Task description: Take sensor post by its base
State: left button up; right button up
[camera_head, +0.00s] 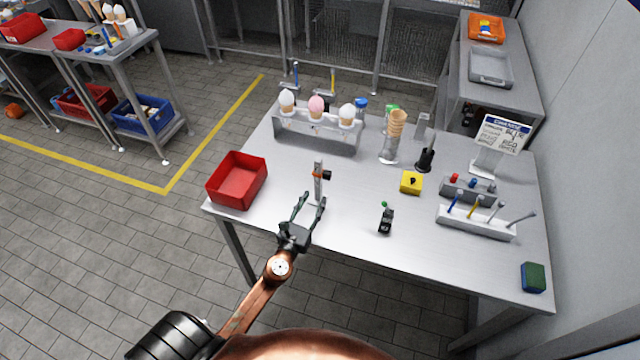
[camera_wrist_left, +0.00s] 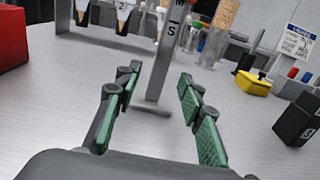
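The sensor post (camera_head: 318,180) stands upright on the steel table, a thin grey post with an orange and black sensor near its top. In the left wrist view the post (camera_wrist_left: 163,62) rises slightly tilted in the picture, its top cut off, with its flat foot (camera_wrist_left: 152,113) on the table. My left gripper (camera_head: 311,203) is open and low over the table at the near side of the post. In the wrist view its green-padded fingers (camera_wrist_left: 159,76) show on either side of the post, with a gap at each side. My right gripper is not in view.
A red bin (camera_head: 238,181) stands left of the post. A cone rack (camera_head: 318,137) is behind it. A small black device with a green knob (camera_head: 386,219) and a yellow box (camera_head: 411,182) stand to the right. The table front between them is clear.

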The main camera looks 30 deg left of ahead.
aim_at(317, 193)
pick_arm(q)
jog(key=w, duration=0.3)
jog(key=shift+w+a, duration=0.35)
jog(key=shift+a, duration=0.05)
jog(key=shift+w, duration=0.2)
jog(key=c, duration=0.7)
grip_shut()
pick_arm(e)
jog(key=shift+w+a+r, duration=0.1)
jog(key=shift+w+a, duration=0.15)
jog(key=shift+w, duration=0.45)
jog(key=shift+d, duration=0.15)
